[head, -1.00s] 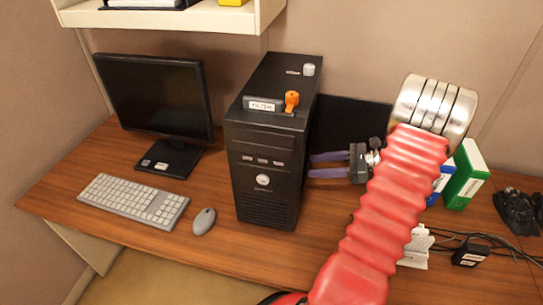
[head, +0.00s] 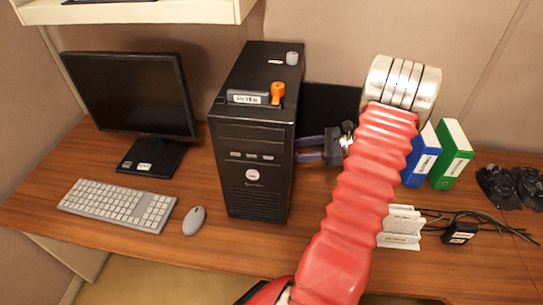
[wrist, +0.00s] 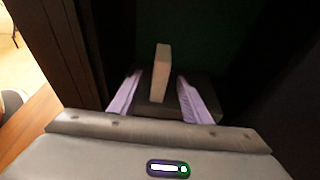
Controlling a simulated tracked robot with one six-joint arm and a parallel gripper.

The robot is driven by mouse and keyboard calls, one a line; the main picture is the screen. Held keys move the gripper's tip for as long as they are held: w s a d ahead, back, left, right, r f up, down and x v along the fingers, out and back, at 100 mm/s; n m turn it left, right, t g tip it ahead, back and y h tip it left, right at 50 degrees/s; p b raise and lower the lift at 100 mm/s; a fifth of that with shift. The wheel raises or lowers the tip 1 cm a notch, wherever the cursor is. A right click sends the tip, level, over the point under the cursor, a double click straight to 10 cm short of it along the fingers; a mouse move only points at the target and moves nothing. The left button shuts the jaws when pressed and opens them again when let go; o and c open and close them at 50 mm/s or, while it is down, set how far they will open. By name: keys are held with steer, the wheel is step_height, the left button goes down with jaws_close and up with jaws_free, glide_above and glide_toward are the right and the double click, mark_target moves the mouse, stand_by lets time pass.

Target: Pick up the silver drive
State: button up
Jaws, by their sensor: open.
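A pale, narrow upright block (wrist: 162,72) shows in the wrist view between my two fingers. It may be the silver drive, but the picture is too dark to be sure. A dark box-like shape lies around its foot. My gripper (head: 297,150) is open at the right side of the black computer tower (head: 252,150), with its purple fingers pointing left. The fingertips are partly hidden by the tower in the head view. In the wrist view, the fingers (wrist: 158,78) stand on either side of the block, with gaps visible.
On the tower's top are an orange piece (head: 277,93), a small grey cylinder (head: 292,58) and a labelled holder (head: 247,97). A monitor (head: 130,95), keyboard (head: 118,205) and mouse (head: 194,220) are left. Binders (head: 452,155), cables and a black adapter (head: 460,233) are right.

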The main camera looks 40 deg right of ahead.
steer(key=shift+x, duration=3.2)
steer(key=shift+x, duration=2.6)
steer(key=shift+f, duration=0.15)
steer(key=shift+d, duration=0.1)
steer(key=shift+c, duration=0.2)
jaws_close()
